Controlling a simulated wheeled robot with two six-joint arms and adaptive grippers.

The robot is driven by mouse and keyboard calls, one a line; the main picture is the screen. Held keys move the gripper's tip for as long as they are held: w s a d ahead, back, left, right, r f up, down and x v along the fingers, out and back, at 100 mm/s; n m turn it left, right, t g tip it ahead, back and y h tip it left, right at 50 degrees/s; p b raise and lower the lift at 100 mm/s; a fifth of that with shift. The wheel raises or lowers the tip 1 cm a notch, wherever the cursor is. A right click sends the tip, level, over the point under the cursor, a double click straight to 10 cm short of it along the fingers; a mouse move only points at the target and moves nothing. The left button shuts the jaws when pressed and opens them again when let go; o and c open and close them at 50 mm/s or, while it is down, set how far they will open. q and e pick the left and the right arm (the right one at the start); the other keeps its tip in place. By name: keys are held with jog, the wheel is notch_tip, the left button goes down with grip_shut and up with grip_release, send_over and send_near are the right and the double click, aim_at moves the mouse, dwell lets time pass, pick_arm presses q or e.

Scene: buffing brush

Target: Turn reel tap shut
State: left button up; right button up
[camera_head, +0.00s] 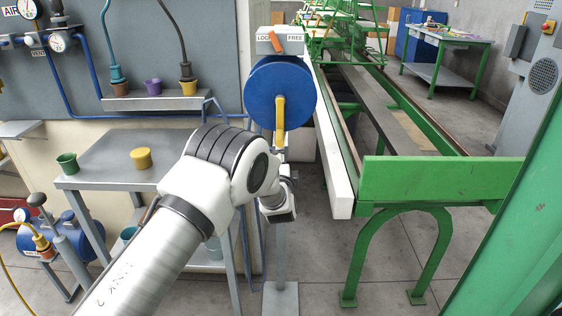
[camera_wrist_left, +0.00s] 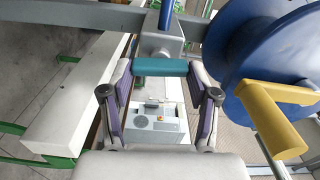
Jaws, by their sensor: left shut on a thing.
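The reel tap shows in the left wrist view as a teal bar handle (camera_wrist_left: 160,68) in front of a grey block (camera_wrist_left: 160,42) with a blue pipe (camera_wrist_left: 167,14) above it. The bar lies crosswise to the pipe. My left gripper (camera_wrist_left: 160,72) is shut on the teal handle, one finger at each end. In the head view my left wrist is below the blue reel (camera_head: 262,88); the fingers and tap cannot be made out there. The reel has a yellow crank (camera_head: 280,112) pointing down. My right gripper is in neither view.
An orange lever (camera_head: 276,42) sits on the LOCK/FREE plate above the reel. The yellow crank (camera_wrist_left: 268,112) is close to the right of my left gripper. A white beam (camera_head: 335,150) and green frame (camera_head: 435,180) stand right. A grey table (camera_head: 110,165) with cups stands left.

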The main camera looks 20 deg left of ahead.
pick_arm(q)
jog(key=shift+d+f+m, duration=0.1)
jog(key=shift+m, duration=0.5)
jog(key=o, duration=1)
jog(key=shift+o, duration=0.8)
jog(key=shift+d, duration=0.1)
jog(key=v, duration=1.2)
jog(key=shift+s, duration=0.1)
